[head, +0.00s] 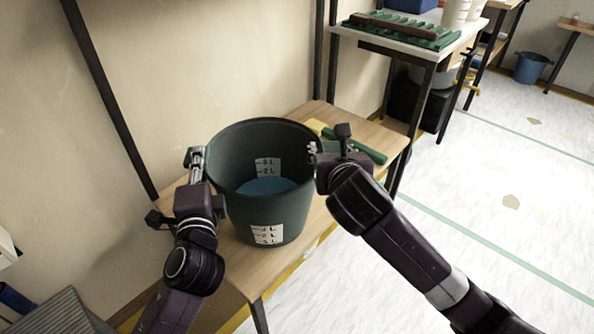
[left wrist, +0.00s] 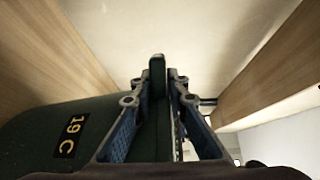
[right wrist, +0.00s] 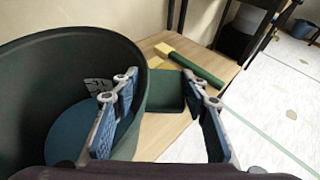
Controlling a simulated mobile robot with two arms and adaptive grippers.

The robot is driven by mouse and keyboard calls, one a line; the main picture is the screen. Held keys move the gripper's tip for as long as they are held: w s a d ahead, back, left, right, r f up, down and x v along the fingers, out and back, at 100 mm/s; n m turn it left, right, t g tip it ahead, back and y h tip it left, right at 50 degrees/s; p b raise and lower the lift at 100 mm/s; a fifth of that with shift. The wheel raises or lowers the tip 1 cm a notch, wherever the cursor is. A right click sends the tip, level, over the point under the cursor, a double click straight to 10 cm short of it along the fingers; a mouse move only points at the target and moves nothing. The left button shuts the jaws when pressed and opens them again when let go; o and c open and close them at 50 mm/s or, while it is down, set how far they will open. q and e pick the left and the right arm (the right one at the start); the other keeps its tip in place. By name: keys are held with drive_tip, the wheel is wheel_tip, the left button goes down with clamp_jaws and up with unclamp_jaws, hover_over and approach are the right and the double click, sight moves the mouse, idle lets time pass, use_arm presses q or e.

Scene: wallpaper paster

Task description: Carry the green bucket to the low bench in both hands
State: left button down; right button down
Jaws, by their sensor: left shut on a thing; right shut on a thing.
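The dark green bucket (head: 248,215) stands upright over the wooden low bench (head: 232,262); I cannot tell whether its base touches the top. It has white litre labels and blue contents (head: 265,186). My left gripper (head: 196,158) is shut on the bucket at its left side. In the left wrist view the bucket (left wrist: 35,135) carries a "19 C" label, and a green part of it is between the fingers (left wrist: 158,88). My right gripper (head: 316,152) is shut on the opposite side. The right wrist view shows green bucket material between its fingers (right wrist: 162,88).
A green-handled tool (head: 355,148) with a yellowish block lies on the bench right of the bucket. A taller table (head: 400,45) with a green rack stands behind. The wall borders the bench at the left; open floor (head: 480,190) lies at the right.

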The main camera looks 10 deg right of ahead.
use_arm(q)
drive_tip(key=shift+f+b, duration=0.3)
drive_tip(key=shift+b, duration=0.05)
use_arm(e)
drive_tip(key=shift+a+f, duration=0.25)
use_arm(q)
drive_tip(key=c, duration=2.3)
unclamp_jaws()
drive_tip(key=shift+f, duration=0.15)
use_arm(e)
drive_tip(key=c, duration=1.5)
unclamp_jaws()
drive_tip(key=shift+f, duration=0.15)
use_arm(q)
drive_tip(key=o, duration=0.4)
drive_tip(key=shift+s, duration=0.1)
use_arm(e)
drive_tip(key=o, duration=0.3)
drive_tip(key=shift+s+d, duration=0.1)
drive_tip(key=shift+s, duration=0.05)
drive_tip(key=shift+o, duration=0.2)
drive_tip(key=shift+d, duration=0.1)
use_arm(q)
drive_tip(key=s+d, duration=0.1)
drive_tip(key=s, duration=1.1)
use_arm(e)
drive_tip(key=v, duration=0.7)
drive_tip(key=shift+s, duration=0.2)
